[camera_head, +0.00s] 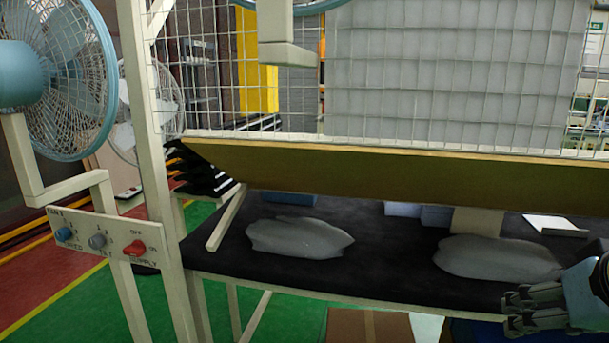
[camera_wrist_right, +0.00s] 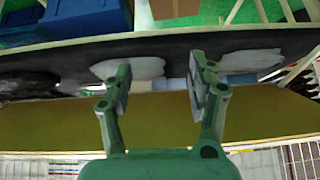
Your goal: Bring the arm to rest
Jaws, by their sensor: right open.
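My right gripper (camera_head: 535,308) shows at the lower right edge of the head view, in front of the dark table (camera_head: 385,270). In the right wrist view its two fingers (camera_wrist_right: 160,88) stand apart with nothing held between them. That view is turned, with the table's dark top above the yellowish board. My left gripper is not in view. No trim clip can be made out in either view.
Two grey flat pieces (camera_head: 300,237) (camera_head: 495,257) lie on the table. A yellowish board (camera_head: 400,180) and wire mesh (camera_head: 450,75) rise behind it. A post with a switch panel (camera_head: 100,240) and a blue fan (camera_head: 50,70) stand at the left.

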